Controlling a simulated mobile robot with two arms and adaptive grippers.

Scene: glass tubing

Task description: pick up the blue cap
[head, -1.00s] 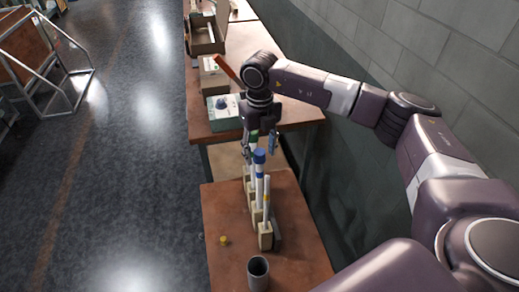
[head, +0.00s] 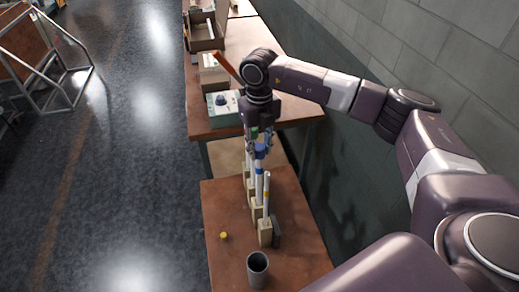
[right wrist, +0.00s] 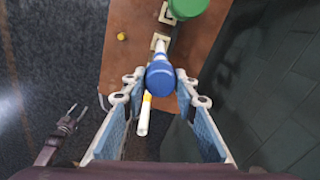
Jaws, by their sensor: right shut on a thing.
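The blue cap (head: 261,149) sits on top of an upright white tube (head: 259,180) with a blue band. My right gripper (head: 259,146) is shut on the blue cap from above. In the right wrist view, the cap (right wrist: 160,77) is between the two fingertips (right wrist: 159,82), and the tube below it is partly hidden. My left gripper (right wrist: 75,115) shows small at the left of the right wrist view, away from the tubes, its fingers apart; it is not in the head view.
A green cap (right wrist: 188,6) is close by in the row of tubes. An open tube with a yellow band (head: 266,192) stands in a block in front. A yellow cap (head: 223,236) and a grey cup (head: 258,268) are on the brown table (head: 226,205). A wall runs along the right.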

